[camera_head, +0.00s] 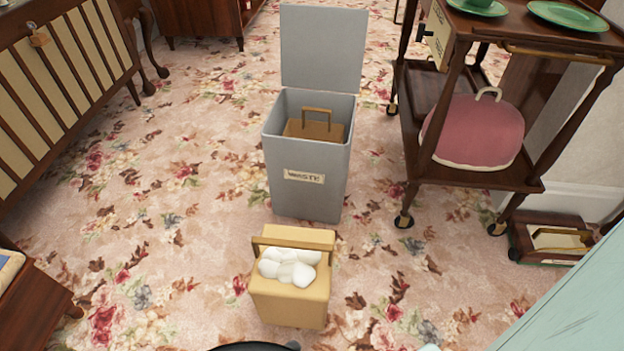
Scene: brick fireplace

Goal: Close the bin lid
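A grey waste bin (308,198) stands upright on the carpet in the middle of the view, with a small label on its front that seems to read "WASTE". Its grey lid (323,48) stands open, raised upright at the bin's back edge. A brown thing with a handle (316,130) shows inside the bin's opening; the lower inside is hidden. My gripper is not in view, so where it is relative to the lid cannot be seen.
A tan box (288,306) with a handle and white round things stands in front of the bin. A wooden trolley (478,178) with green dishes and a pink cosy stands right. A slatted wooden piece (65,70) stands left. Carpet beside the bin is clear.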

